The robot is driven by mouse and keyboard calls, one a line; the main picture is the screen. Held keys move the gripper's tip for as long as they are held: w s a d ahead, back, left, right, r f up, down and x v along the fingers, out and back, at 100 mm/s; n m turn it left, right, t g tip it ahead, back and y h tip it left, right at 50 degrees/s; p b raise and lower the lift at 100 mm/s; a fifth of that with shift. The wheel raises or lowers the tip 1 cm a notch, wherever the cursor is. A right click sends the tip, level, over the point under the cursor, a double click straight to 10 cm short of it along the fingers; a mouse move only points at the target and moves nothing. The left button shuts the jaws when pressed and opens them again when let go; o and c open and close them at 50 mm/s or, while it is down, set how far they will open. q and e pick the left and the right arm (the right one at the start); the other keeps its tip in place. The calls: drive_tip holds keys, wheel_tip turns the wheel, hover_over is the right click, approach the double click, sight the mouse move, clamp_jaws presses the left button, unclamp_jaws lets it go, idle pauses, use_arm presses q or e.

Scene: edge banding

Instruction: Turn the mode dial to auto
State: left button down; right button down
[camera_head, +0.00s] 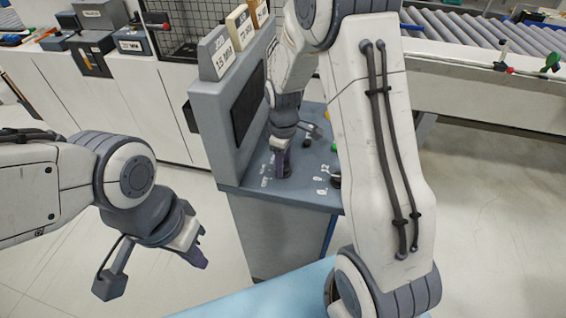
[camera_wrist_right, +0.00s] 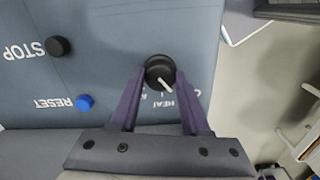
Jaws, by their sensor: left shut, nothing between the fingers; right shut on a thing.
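The mode dial is a round black knob (camera_wrist_right: 158,68) with a white pointer line, set in the grey panel. In the right wrist view its pointer slants to the lower right, towards upside-down lettering that partly reads HEAT. The other lettering is partly hidden by the fingers. My right gripper (camera_wrist_right: 159,82) is shut on the dial, one finger at each side. In the head view my right gripper (camera_head: 283,165) points down onto the console top, and the dial is hidden behind it. My left gripper (camera_head: 203,252) is shut and empty, apart from the console at the left.
A black knob (camera_wrist_right: 58,46) by STOP and a blue button (camera_wrist_right: 85,102) by RESET are left of the dial in the wrist view. A roller conveyor (camera_head: 480,40) stands behind.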

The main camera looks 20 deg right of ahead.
drive_tip(key=m, duration=1.2)
drive_tip(key=shift+m, duration=1.9)
drive_tip(key=shift+c, duration=1.8)
unclamp_jaws()
wheel_tip(320, 180, up, 11)
drive_tip(key=b, duration=0.1)
drive_tip(key=shift+f+b, duration=0.2)
drive_tip(key=shift+b, duration=0.2)
